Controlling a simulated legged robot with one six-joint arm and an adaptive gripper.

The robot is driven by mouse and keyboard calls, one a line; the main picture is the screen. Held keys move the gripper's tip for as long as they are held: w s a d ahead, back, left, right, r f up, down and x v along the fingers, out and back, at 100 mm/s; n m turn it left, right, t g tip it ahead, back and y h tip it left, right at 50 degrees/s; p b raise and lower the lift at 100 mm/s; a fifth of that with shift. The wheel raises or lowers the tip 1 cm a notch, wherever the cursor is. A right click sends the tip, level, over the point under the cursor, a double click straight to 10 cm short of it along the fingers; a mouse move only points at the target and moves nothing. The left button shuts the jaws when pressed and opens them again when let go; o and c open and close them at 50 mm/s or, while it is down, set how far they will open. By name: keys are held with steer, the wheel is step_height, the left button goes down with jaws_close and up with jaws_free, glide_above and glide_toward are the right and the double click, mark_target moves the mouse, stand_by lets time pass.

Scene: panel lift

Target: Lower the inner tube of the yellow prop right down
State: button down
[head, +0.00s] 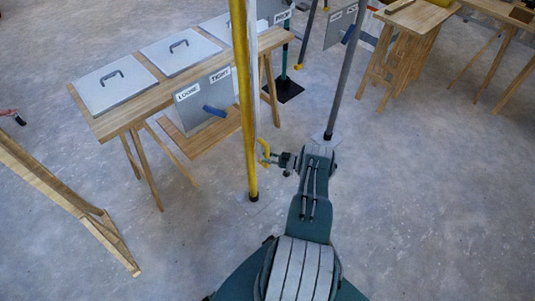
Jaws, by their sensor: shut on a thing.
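The yellow prop (245,100) stands upright on a small flat foot plate, left of the picture's middle. Its top runs out of the frame, so I cannot see its inner tube or how far that is out. A small yellow handle (264,149) sticks out from the prop's lower right side. My gripper (277,159) reaches in from the right at that height and is shut on the yellow handle. The jaws are small in the picture, and the exact grip is hard to make out.
A wooden trestle bench (138,103) with grey lidded panels and signs reading LOOSE and TIGHT stands behind left. A grey prop (346,70) stands upright to the right. A wooden frame (60,185) lies front left.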

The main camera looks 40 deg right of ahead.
steer(key=shift+f, duration=0.1)
steer(key=shift+c, duration=2.4)
jaws_free()
steer(key=shift+d, duration=0.1)
steer(key=v, duration=1.2)
steer(key=shift+s+f, duration=0.1)
